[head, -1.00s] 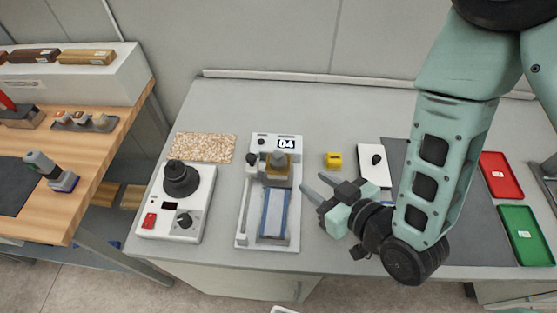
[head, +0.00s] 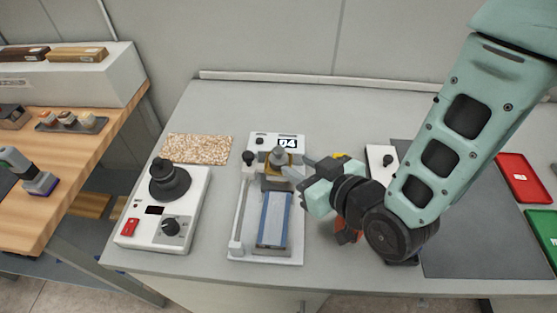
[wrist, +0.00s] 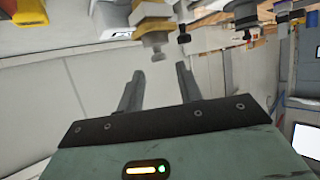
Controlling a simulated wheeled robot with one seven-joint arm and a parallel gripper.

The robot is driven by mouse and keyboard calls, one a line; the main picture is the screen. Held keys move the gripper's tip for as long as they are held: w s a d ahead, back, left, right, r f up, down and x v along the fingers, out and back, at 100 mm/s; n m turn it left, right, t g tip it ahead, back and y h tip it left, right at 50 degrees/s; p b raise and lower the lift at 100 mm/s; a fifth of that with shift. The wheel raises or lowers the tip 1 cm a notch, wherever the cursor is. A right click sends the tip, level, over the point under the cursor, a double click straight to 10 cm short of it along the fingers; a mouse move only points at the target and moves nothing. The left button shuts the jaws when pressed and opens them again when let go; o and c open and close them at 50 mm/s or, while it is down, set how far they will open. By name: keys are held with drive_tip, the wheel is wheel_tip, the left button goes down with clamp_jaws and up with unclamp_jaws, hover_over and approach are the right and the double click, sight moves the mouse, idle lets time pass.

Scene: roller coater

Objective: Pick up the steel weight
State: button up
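The steel weight (head: 279,158) is a small grey knobbed piece. It sits on top of the brass-yellow block at the back of the roller coater (head: 238,246), just in front of its "04" display. In the wrist view, which is upside down, the weight (wrist: 157,46) hangs from the yellow block with its knob pointing down. My gripper (head: 296,168) is just right of the weight and points left at it. In the wrist view my gripper (wrist: 158,84) is open, with nothing between its fingers. The weight lies beyond the fingertips, in line with the gap.
A white device with a black knob (head: 165,180) stands to the left, in front of a cork-like mat (head: 197,149). A small yellow object is mostly hidden behind my gripper. Red (head: 524,178) and green trays lie at the right. The bench behind the coater is clear.

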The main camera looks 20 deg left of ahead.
sight(280, 151)
drive_tip(key=p+x, duration=0.1)
drive_tip(key=x, duration=0.4)
drive_tip(key=shift+r+p, duration=0.15)
drive_tip(key=shift+p, duration=0.2)
drive_tip(key=p+x, duration=0.2)
drive_tip(key=x, duration=0.1)
drive_tip(key=p+x, duration=0.1)
drive_tip(key=shift+w+a+r, duration=0.25)
drive_tip(key=shift+w+a, duration=0.05)
drive_tip(key=shift+w, duration=0.15)
drive_tip(key=shift+w+a+f, duration=0.15)
drive_tip(key=shift+a+f, duration=0.05)
drive_tip(key=shift+c, duration=0.4)
clamp_jaws()
